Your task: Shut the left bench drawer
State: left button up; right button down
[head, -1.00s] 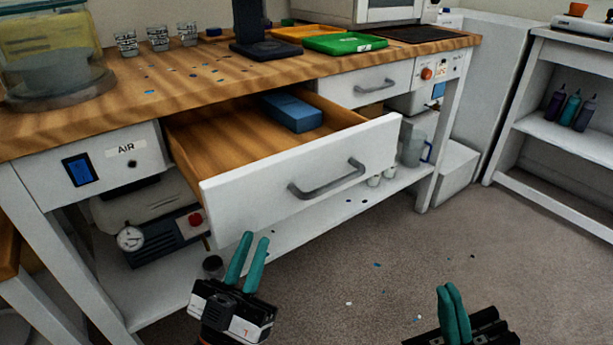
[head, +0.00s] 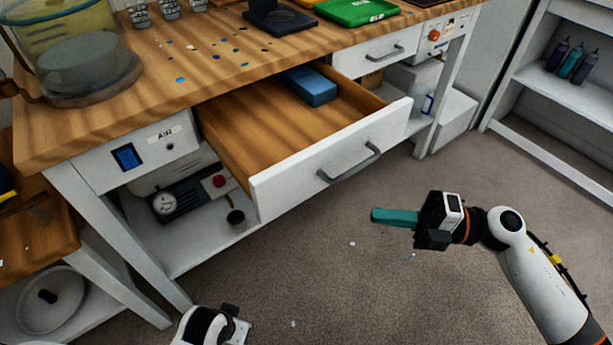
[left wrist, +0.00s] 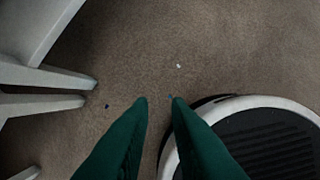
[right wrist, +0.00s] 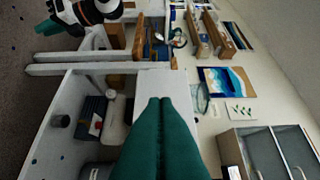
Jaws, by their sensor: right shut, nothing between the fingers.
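The left bench drawer (head: 295,183) stands well out from the bench in the head view, with its white front and grey handle (head: 350,164) facing the room. A blue box (head: 309,86) lies inside on the wooden bottom. My right gripper (head: 374,215) is shut and empty, in front of the drawer and apart from it, its teal fingers pointing left. Its closed fingers also show in the right wrist view (right wrist: 160,101). My left gripper is low at the bottom edge of the head view, its fingers hidden there. The left wrist view shows its fingertips (left wrist: 157,99) apart over the floor.
The right drawer (head: 375,57) looks shut. A pressure pot (head: 75,65), dark stand (head: 280,18) and green tray (head: 357,10) stand on the bench top. A pump (head: 190,193) sits on the lower shelf.

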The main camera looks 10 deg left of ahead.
send_near(293, 192)
jog(key=s+a, duration=0.2)
jog(key=s, duration=0.1)
jog(key=w+a, duration=0.2)
jog(key=a, duration=0.1)
jog(key=shift+a+r, duration=0.1)
jog(key=shift+r, duration=0.05)
pick_arm(q)
jog(key=shift+s+r, duration=0.2)
jog(key=shift+s, duration=0.2)
pick_arm(e)
jog(key=shift+w+a, duration=0.35)
jog(key=shift+w, duration=0.05)
pick_arm(q)
jog(key=shift+a, duration=0.1)
